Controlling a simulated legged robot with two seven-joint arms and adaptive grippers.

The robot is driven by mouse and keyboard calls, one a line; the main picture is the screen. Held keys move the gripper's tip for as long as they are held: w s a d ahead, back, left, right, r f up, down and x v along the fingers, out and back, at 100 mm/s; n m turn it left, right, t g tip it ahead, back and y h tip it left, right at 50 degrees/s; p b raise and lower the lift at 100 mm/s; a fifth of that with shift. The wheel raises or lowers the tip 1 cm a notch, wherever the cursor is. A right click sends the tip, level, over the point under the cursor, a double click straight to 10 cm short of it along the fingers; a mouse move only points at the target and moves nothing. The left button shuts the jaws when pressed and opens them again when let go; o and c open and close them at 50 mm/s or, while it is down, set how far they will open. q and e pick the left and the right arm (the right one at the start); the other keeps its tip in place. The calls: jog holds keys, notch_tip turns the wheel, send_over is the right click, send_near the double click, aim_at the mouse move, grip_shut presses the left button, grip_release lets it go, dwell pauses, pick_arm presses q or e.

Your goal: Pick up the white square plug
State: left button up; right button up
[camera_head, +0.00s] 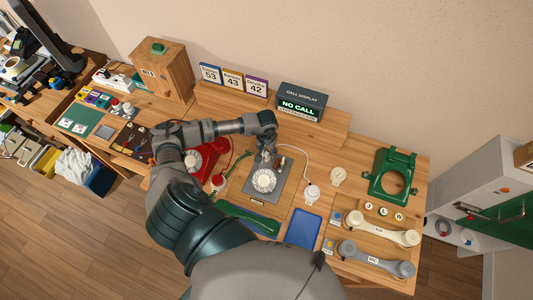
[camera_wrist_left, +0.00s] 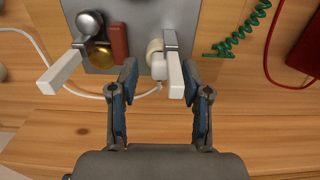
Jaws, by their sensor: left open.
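A small white blocky piece (camera_wrist_left: 158,68), which looks like the white square plug, sits at the edge of the grey phone base (camera_wrist_left: 130,22) in the left wrist view. A white cord ends near it. My left gripper (camera_wrist_left: 158,80) is open, with one finger on either side of this piece and of the white bar (camera_wrist_left: 173,74) beside it. I cannot tell whether the fingers touch them. In the head view the left gripper (camera_head: 267,154) is over the back of the grey phone base (camera_head: 277,190), behind its white dial (camera_head: 263,180). The plug is too small to make out there.
Beside the piece are a red-brown block (camera_wrist_left: 119,42), a brass knob (camera_wrist_left: 97,53) and a second white bar (camera_wrist_left: 60,72). A red phone (camera_head: 207,157) is at the left.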

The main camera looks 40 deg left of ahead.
pick_arm(q)
jog(key=shift+f, duration=0.45)
grip_shut()
jog(key=shift+r, duration=0.1)
